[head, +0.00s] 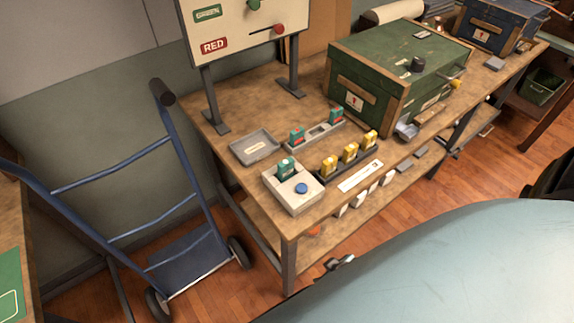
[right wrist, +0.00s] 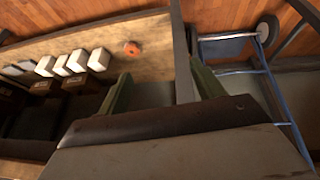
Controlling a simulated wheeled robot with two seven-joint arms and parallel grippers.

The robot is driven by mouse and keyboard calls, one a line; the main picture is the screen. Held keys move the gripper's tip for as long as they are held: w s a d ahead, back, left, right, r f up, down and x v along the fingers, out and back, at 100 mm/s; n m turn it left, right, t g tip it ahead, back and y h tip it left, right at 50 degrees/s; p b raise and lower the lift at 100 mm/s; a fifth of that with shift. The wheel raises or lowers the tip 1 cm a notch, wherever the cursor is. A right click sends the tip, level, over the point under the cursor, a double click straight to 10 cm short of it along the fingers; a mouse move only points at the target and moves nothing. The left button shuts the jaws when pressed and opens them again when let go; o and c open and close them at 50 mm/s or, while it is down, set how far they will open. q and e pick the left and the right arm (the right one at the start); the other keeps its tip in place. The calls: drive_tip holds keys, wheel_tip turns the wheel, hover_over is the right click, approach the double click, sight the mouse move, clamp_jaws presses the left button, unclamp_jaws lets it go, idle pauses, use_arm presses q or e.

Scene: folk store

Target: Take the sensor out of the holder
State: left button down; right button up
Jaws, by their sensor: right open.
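A teal sensor (head: 286,168) stands upright in a white holder box with a blue button (head: 293,198) at the table's near left corner. Two more teal sensors stand in a grey rack (head: 318,133) behind it, with an empty-looking slot between them. Several yellow sensors (head: 350,153) stand in a black rack (head: 323,178) to the right of the box. I cannot tell which sensor the task means. My right gripper (right wrist: 163,88) is open, with nothing visible between its green fingers, near the table's lower shelf. My left gripper is not in view.
A grey tray (head: 254,147) and a white label strip (head: 361,176) lie on the wooden table. A green chest (head: 396,75) stands further back, below and right of a signboard (head: 233,32). A blue hand truck (head: 187,200) stands left. White boxes (right wrist: 72,62) sit on the lower shelf.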

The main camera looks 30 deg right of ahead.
drive_tip(key=w+r+t+p, duration=0.1)
drive_tip(key=w+r, duration=0.3)
drive_tip(key=r, duration=0.6)
drive_tip(key=w+r+t+p, duration=0.15)
drive_tip(key=w+r, duration=0.25)
drive_tip(key=r, duration=0.6)
drive_tip(key=t+y, duration=0.1)
drive_tip(key=t, duration=0.4)
approach(288, 167)
drive_tip(key=shift+m, duration=0.3)
drive_tip(key=x, duration=0.5)
drive_tip(key=shift+w+a+f+b, duration=0.15)
drive_tip(key=shift+w+f+b, duration=0.1)
drive_tip(key=shift+w+b, duration=0.05)
drive_tip(key=shift+x, duration=2.65)
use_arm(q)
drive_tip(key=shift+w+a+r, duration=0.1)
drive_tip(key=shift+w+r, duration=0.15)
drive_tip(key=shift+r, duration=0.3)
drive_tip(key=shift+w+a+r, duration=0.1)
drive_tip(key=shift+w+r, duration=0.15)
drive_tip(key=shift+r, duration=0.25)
use_arm(e)
drive_tip(key=shift+r+y, duration=0.1)
drive_tip(key=shift+y, duration=0.2)
drive_tip(key=c, duration=1.2)
